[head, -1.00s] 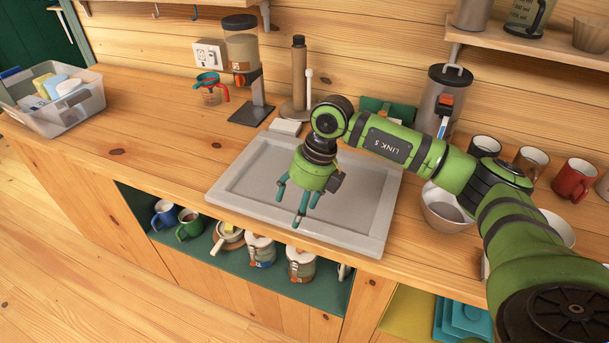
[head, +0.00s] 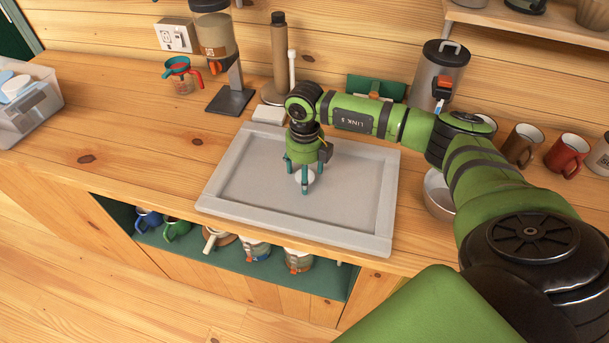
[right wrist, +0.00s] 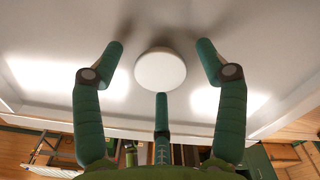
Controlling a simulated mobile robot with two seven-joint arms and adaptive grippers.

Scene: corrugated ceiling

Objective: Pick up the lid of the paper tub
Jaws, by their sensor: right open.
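A round white disc, which looks like the lid (right wrist: 160,71) of the paper tub, shows between the fingertips in the right wrist view. In the head view the lid (head: 312,177) is partly hidden behind a finger, over the grey tray (head: 240,197). I cannot tell whether a tub is under it. My right gripper (head: 304,175) points down over the tray with its three teal fingers open around the lid. In the right wrist view the right gripper (right wrist: 160,65) has its fingers spread, with gaps to the disc. My left gripper is not in view.
A dispenser (head: 216,45), a brown bottle (head: 279,55) and a measuring jug (head: 180,78) stand behind the tray. A grey canister (head: 437,75), a bowl (head: 437,195) and mugs (head: 567,155) are on the right.

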